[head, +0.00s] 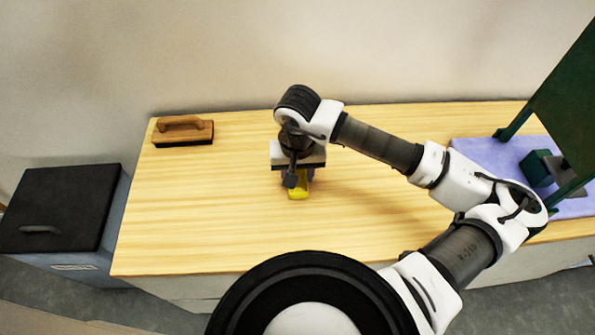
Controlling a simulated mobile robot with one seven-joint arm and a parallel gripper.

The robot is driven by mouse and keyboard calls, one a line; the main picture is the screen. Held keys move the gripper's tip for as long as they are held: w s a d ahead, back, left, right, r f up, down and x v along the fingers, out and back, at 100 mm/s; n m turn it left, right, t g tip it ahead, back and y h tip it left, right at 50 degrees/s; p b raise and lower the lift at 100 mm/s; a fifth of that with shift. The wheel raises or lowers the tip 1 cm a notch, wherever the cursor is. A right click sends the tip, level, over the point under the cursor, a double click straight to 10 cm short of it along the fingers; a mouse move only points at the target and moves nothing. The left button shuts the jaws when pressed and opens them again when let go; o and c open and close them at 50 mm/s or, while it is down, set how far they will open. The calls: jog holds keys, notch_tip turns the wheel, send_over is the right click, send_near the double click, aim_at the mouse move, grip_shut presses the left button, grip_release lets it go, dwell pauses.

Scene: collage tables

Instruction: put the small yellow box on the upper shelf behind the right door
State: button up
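The small yellow box (298,193) is near the middle of the wooden table, partly hidden under my gripper. My gripper (297,182) points down right over the box, with its fingers at or around it. The wrist hides the fingertips, so I cannot tell whether they are open or closed on it, or whether the box touches the table. No right door or upper shelf can be made out clearly; a dark green structure (566,95) at the right edge is cut off by the frame.
A purple mat (480,152) lies under the green structure, with a dark green block (537,168) there. A wooden brush-like block with a handle (183,131) is at the table's back left. A black-lidded bin (58,205) stands left of the table (190,220). The table's left half is mostly clear.

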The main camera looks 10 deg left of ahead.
jog(key=shift+f+b, duration=0.2)
jog(key=shift+b, duration=0.1)
jog(key=o, duration=0.9)
jog(key=shift+r, duration=0.15)
